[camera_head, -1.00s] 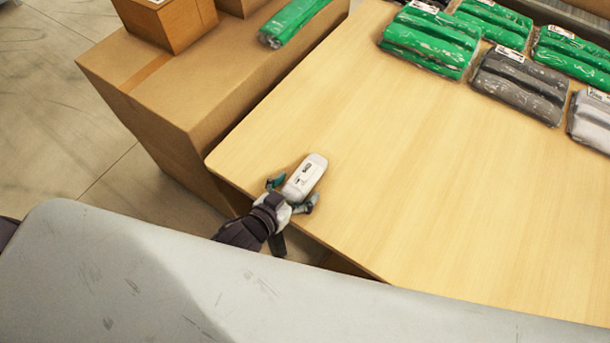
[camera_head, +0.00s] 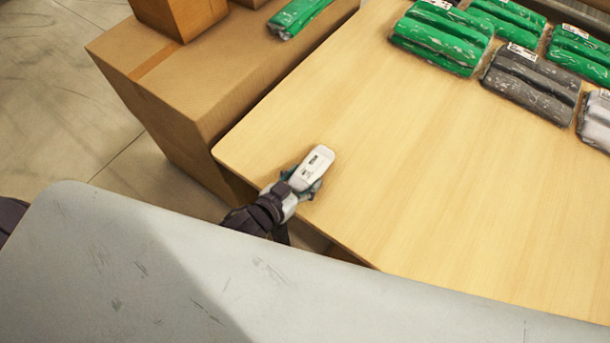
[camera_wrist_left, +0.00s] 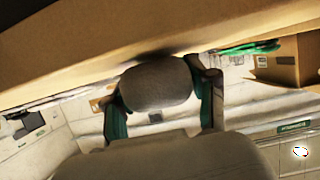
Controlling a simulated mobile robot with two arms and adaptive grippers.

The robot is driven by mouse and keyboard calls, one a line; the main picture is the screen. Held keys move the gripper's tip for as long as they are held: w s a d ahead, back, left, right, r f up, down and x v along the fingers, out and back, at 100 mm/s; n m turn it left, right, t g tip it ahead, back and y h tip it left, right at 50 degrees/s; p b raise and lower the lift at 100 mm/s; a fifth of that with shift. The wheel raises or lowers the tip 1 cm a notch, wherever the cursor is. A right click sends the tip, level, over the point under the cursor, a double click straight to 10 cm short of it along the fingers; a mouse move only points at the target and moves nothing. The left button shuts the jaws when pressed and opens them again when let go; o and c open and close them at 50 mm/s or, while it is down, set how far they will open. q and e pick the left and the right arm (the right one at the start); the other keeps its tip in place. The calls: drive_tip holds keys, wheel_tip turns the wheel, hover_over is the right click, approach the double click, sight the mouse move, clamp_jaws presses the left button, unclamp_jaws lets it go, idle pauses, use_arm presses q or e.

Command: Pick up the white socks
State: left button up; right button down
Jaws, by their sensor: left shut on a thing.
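The white socks (camera_head: 313,168) are a small white bundle with a dark printed label, near the left corner of the wooden table (camera_head: 400,190). My left gripper (camera_head: 304,181) is shut on them from the near side, with its teal fingers along both sides. In the left wrist view the bundle (camera_wrist_left: 157,88) sits between the two teal fingers (camera_wrist_left: 160,105), close to the table's edge. I cannot tell whether the bundle still touches the table. My right gripper is not in view.
Green packs (camera_head: 440,38), a dark grey pack (camera_head: 530,78) and a light grey pack (camera_head: 597,120) lie at the table's far right. A large cardboard box (camera_head: 190,85) stands beside the table, with a green pack (camera_head: 296,14) on it. The table's middle is clear.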

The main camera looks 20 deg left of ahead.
use_arm(q)
wheel_tip(320, 180, up, 4)
drive_tip(key=s+d+r, duration=0.2)
drive_tip(key=d+r, duration=0.5)
drive_tip(key=d, duration=0.4)
wheel_tip(320, 180, up, 3)
drive_tip(key=n+y, duration=0.2)
hover_over(303, 177)
drive_tip(key=w+d, duration=0.2)
drive_tip(key=w+a+r+n+y, duration=0.2)
drive_tip(key=a+r, duration=0.4)
drive_tip(key=a, duration=0.4)
drive_tip(key=shift+r+t+y+b, duration=0.3)
drive_tip(key=shift+r+t+b, duration=0.05)
drive_tip(key=shift+r+t, duration=0.05)
